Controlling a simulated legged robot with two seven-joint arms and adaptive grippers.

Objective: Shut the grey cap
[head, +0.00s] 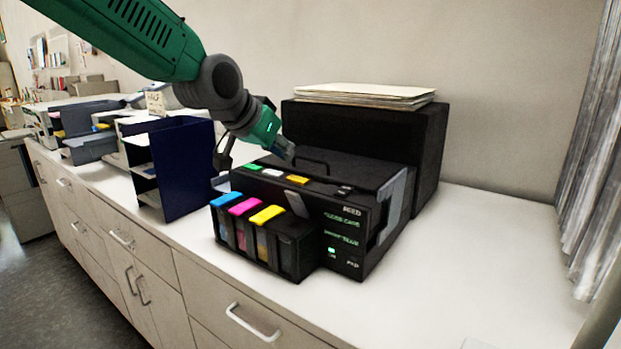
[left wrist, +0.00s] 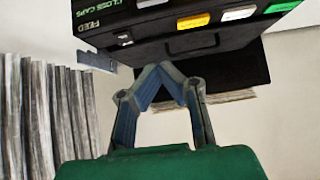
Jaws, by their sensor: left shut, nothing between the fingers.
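The grey cap (head: 298,204) stands tilted up at the right end of the ink tank row on the black printer (head: 345,172). The blue cap (head: 221,183), magenta cap (head: 244,205) and yellow cap (head: 267,214) lie flat on their tanks. A light grey piece at the top edge of the left wrist view (left wrist: 152,3) seems to be the same grey cap, mostly cut off. My left gripper (head: 288,154) is shut and empty. It is above the printer's top, behind the button row and apart from the grey cap. Its closed tips show in the left wrist view (left wrist: 160,70).
Green, white and orange buttons (head: 298,180) line the printer's top edge. A black box (head: 430,150) with papers (head: 365,94) stands behind. A dark blue sorter (head: 188,165) stands left. The white counter (head: 480,260) is clear on the right, up to a grey curtain (head: 592,160).

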